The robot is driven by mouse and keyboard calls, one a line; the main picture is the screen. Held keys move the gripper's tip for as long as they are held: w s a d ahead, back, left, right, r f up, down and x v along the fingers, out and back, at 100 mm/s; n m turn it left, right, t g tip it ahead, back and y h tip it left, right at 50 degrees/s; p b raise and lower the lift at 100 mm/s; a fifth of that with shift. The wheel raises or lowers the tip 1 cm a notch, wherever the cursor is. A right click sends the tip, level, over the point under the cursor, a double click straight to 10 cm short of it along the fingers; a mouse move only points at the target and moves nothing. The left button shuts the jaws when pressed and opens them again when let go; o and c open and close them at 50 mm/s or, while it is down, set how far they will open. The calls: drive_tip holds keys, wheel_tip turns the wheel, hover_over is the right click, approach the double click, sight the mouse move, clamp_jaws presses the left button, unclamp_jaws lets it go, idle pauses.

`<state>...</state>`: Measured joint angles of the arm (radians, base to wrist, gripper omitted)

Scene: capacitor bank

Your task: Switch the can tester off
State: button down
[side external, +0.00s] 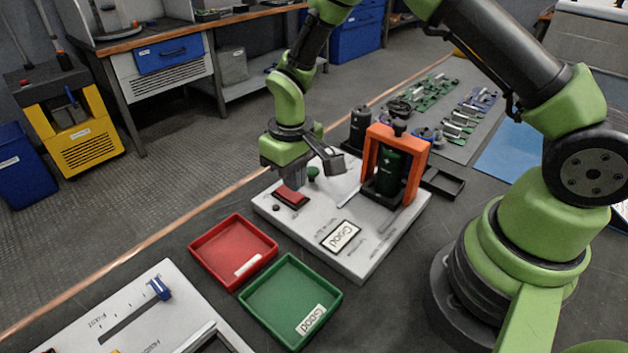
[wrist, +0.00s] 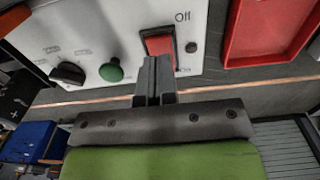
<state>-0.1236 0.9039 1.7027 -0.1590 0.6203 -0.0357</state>
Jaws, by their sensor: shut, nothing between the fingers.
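The can tester (side external: 340,262) is a light grey panel on the bench with an orange frame (side external: 416,143) that holds a dark green can (side external: 389,172). Its red rocker switch (side external: 291,196) sits near the panel's far left edge. In the wrist view the red switch (wrist: 160,46) lies beside the printed word "Off". My gripper (wrist: 154,62) is shut and empty, its tips over or against the switch's edge; contact is unclear. A green button (wrist: 111,72) and a black knob (wrist: 68,74) sit left of the switch.
A red tray (side external: 233,250) and a green tray labelled "Good" (side external: 290,301) stand beside the panel. Another panel with a blue slider (side external: 160,288) is at lower left. A dark can (side external: 360,128) and circuit boards (side external: 430,95) lie behind the tester.

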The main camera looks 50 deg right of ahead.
sight(295, 196)
drive_tip(key=shift+f, duration=1.15)
idle(0.6)
drive_tip(key=shift+r, duration=0.1)
drive_tip(key=shift+r, duration=3.45)
